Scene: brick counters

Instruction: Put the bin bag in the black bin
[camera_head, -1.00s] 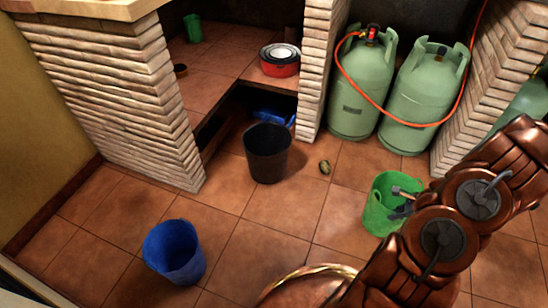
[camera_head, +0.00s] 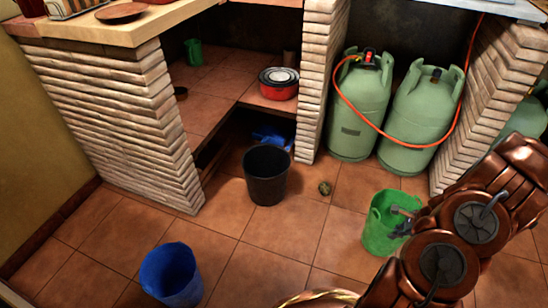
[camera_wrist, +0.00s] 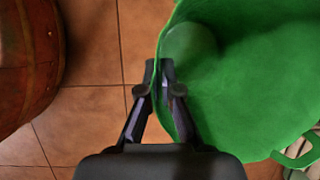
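The black bin (camera_head: 266,178) stands upright on the tiled floor, left of my gripper, and looks empty. My gripper (camera_head: 402,222) is at the rim of a green, soft-walled, bucket-like container (camera_head: 380,232). In the wrist view my gripper (camera_wrist: 158,72) has its fingers closed together on the left rim of the green container (camera_wrist: 240,80), which stands on the floor. No thing is plainly a bin bag. A crumpled blue thing (camera_head: 270,137) lies in the dark recess behind the black bin, partly hidden.
A blue bucket-like container (camera_head: 172,274) stands on the floor at front left. Gas cylinders (camera_head: 361,105) and brick walls (camera_head: 130,120) stand behind. A wooden barrel-like thing (camera_wrist: 28,60) is close left in the wrist view.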

